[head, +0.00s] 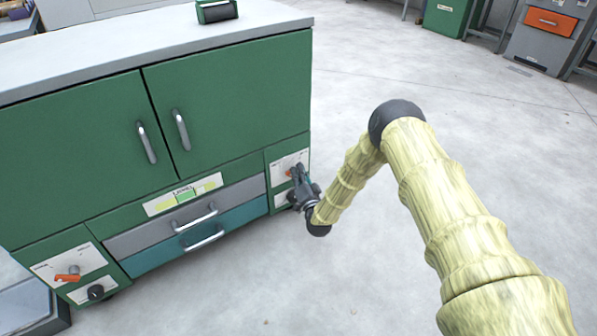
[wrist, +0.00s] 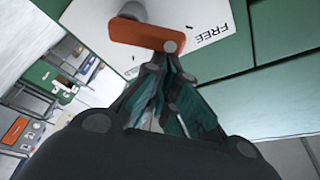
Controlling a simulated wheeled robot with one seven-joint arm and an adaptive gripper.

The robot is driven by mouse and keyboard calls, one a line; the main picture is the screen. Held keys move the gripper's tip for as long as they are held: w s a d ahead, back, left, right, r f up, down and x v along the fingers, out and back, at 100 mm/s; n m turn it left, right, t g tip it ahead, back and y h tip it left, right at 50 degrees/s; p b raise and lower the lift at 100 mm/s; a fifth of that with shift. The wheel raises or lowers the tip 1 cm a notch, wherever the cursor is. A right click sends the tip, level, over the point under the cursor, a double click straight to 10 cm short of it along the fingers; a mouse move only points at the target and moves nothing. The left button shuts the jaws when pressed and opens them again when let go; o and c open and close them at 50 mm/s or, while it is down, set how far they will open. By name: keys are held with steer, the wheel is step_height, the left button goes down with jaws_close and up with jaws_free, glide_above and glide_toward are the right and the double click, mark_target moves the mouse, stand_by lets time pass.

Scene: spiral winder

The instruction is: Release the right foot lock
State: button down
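The right foot lock is an orange lever on a white label plate (head: 284,163), low on the right front of the green cabinet. In the head view only a bit of orange shows beside my gripper (head: 297,172). In the wrist view the orange lever (wrist: 142,33) extends from a grey round pivot (wrist: 132,11), and the plate reads "FREE" (wrist: 208,29). My gripper (wrist: 170,62) has its fingers drawn together, tips at the lever's free end. I see nothing clearly between them. Whether they touch the lever cannot be told.
The left foot lock lever (head: 68,277) is orange, on the cabinet's lower left. Between the locks are a grey drawer (head: 150,232) and a teal drawer (head: 160,255) with protruding handles. A black knob (head: 95,292) sits below the left lever. The floor (head: 300,290) in front is clear.

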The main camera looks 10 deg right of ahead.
steer(key=shift+a, duration=0.1)
stand_by(0.3)
steer(key=s+d+p, duration=0.4)
steer(key=s, duration=0.4)
steer(key=shift+s+d+r, duration=0.2)
steer(key=shift+d+r, duration=0.05)
stand_by(0.6)
